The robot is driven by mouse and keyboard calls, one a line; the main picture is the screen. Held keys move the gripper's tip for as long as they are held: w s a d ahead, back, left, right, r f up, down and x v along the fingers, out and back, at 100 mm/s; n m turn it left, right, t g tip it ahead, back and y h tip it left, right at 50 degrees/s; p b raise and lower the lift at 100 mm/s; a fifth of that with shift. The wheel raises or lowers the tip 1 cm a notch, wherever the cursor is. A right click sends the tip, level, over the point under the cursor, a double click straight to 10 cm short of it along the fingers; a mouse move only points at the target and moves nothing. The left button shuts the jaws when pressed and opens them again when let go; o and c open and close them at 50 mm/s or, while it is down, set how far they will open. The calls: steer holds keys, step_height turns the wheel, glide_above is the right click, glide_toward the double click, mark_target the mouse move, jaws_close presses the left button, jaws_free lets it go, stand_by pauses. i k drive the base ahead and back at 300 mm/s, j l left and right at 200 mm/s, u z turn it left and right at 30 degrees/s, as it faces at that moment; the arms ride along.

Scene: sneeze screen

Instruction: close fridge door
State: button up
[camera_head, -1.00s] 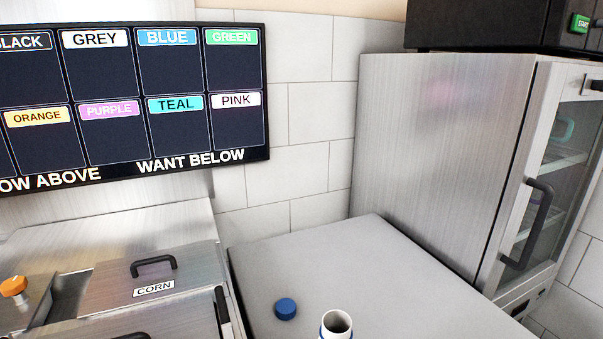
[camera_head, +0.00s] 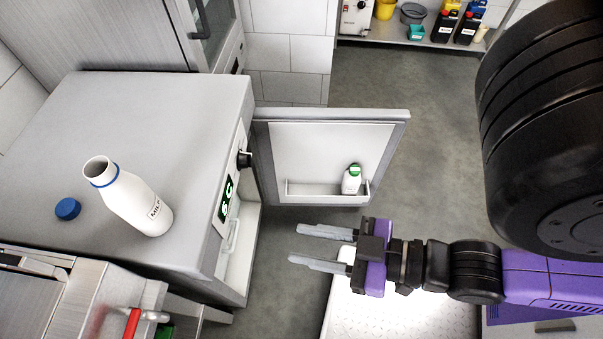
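The fridge door (camera_head: 330,148) stands wide open, swung out to the right of the low fridge (camera_head: 235,207) under the grey counter top. Its inner side faces me, with a shelf holding a small white bottle with a green cap (camera_head: 351,179). My gripper (camera_head: 304,248) is open and empty, its two fingers pointing left. It is in front of the door's lower edge in the picture and right of the fridge opening, apart from both as far as I can tell. Much of the fridge's inside is hidden.
An open white milk bottle (camera_head: 135,197) and a blue cap (camera_head: 68,209) are on the counter top (camera_head: 110,115). A steel unit with a red handle (camera_head: 132,324) is at lower left. Grey floor (camera_head: 425,150) is clear beyond the door. A shelf with bottles stands at the back.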

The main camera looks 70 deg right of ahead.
mark_target(304, 155)
steer(key=u, duration=2)
steer(key=k+l+u, duration=0.3)
steer(key=k+u, duration=0.2)
steer(key=k+l+u, duration=0.1)
steer(key=k+u, duration=0.35)
steer(key=k, duration=1.95)
steer(key=k+z, duration=0.2)
steer(key=k, duration=0.25)
steer(key=k+l+z, duration=0.15)
steer(key=k, duration=0.35)
steer(key=k+l+z, duration=0.2)
steer(key=k, duration=0.25)
steer(key=l+z, duration=0.15)
steer(key=z, duration=0.65)
